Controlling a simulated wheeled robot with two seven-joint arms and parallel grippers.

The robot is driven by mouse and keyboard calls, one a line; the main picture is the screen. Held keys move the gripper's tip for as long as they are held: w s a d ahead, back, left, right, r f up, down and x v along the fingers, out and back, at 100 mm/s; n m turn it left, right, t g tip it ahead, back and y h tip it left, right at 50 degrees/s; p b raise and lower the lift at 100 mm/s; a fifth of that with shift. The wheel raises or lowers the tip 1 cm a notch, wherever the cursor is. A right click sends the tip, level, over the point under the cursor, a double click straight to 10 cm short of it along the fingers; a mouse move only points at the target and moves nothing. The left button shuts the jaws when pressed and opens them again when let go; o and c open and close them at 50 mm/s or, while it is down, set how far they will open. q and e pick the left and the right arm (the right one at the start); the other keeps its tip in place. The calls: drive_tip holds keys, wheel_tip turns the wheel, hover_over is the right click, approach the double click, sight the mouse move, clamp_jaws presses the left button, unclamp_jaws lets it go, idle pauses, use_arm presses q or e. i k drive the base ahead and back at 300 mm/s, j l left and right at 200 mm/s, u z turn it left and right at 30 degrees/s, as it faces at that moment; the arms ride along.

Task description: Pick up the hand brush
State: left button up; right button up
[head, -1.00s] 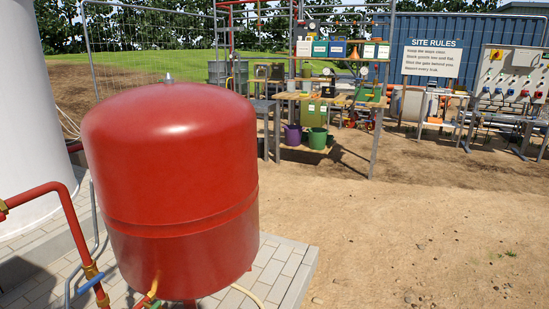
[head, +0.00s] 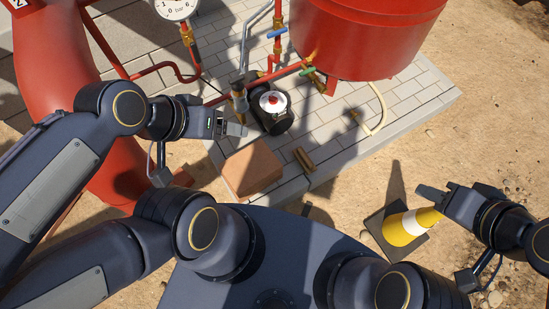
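A small brown wooden piece (head: 305,160) lies on the edge of the grey paving, right of a brown block. It may be the hand brush, but its bristles cannot be made out. My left gripper (head: 238,130) is above the paving, left of this piece and apart from it. My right gripper (head: 425,192) is at the right, over a yellow and white cone, well away from the piece. I see no object held in either gripper. The finger gap of each is too unclear to judge.
The brown block (head: 252,172) lies below my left gripper. A dark round device with a silver top (head: 272,105) stands behind it. The red tank (head: 365,35), red pipes and a gauge (head: 177,5) are at the back. The cone (head: 405,226) stands on sand at the right.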

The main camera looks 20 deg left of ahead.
sight(302, 157)
drive_tip(key=j+u, duration=0.15)
drive_tip(key=i+l, duration=0.25)
drive_tip(key=l, duration=0.2)
drive_tip(key=i+l, duration=0.25)
drive_tip(key=l, duration=0.15)
drive_tip(key=i+l+u, duration=0.1)
drive_tip(key=u, duration=2)
